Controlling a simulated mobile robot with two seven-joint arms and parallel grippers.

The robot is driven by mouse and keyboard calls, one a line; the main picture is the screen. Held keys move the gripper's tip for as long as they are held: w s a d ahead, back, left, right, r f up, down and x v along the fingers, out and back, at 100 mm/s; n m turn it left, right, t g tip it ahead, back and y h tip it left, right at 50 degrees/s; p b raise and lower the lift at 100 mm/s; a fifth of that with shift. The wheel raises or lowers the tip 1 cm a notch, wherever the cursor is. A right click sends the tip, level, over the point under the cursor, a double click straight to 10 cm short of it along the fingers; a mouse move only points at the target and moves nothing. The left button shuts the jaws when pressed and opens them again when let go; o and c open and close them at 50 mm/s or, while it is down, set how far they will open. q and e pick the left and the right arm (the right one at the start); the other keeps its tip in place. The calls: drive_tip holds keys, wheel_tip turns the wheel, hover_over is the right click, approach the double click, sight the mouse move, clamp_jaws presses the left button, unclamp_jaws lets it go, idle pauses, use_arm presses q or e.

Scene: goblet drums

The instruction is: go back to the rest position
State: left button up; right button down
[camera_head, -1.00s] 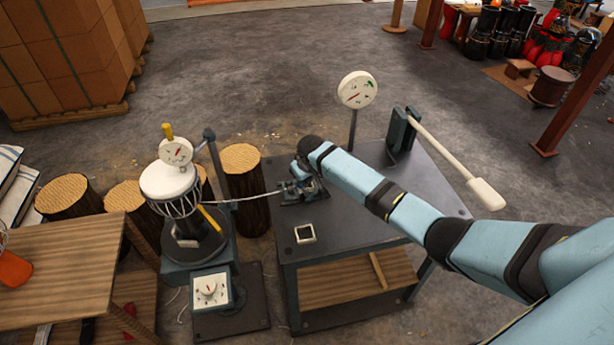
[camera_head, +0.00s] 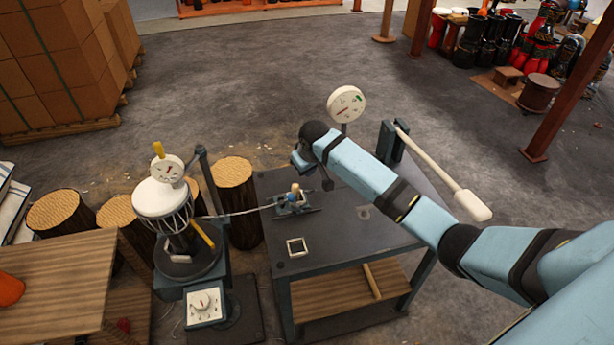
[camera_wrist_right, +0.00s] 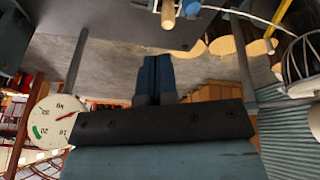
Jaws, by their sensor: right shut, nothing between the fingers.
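My right arm comes in from the right in the head view. Its gripper (camera_head: 304,162) hangs above the dark work table (camera_head: 345,245), apart from the small rope clamp (camera_head: 293,205) with its wood and blue peg. In the right wrist view the dark fingers (camera_wrist_right: 155,72) are together and empty. The peg (camera_wrist_right: 168,14) shows beyond them at the top edge. A cord runs from the clamp to a white goblet drum (camera_head: 163,204) on a stand at the left. My left gripper is not in view.
A round dial (camera_head: 346,104) on a post stands behind the table, and also shows in the wrist view (camera_wrist_right: 55,122). A white-handled lever (camera_head: 445,175) rises at the table's right. A wooden bench (camera_head: 55,285) and log stumps (camera_head: 235,190) stand left. Open floor lies behind.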

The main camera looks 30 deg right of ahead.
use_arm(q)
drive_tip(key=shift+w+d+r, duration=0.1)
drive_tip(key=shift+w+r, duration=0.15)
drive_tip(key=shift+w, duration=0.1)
use_arm(e)
drive_tip(key=shift+s+r, duration=0.1)
drive_tip(key=shift+r, duration=0.25)
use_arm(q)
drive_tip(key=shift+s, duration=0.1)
use_arm(e)
drive_tip(key=shift+f, duration=0.1)
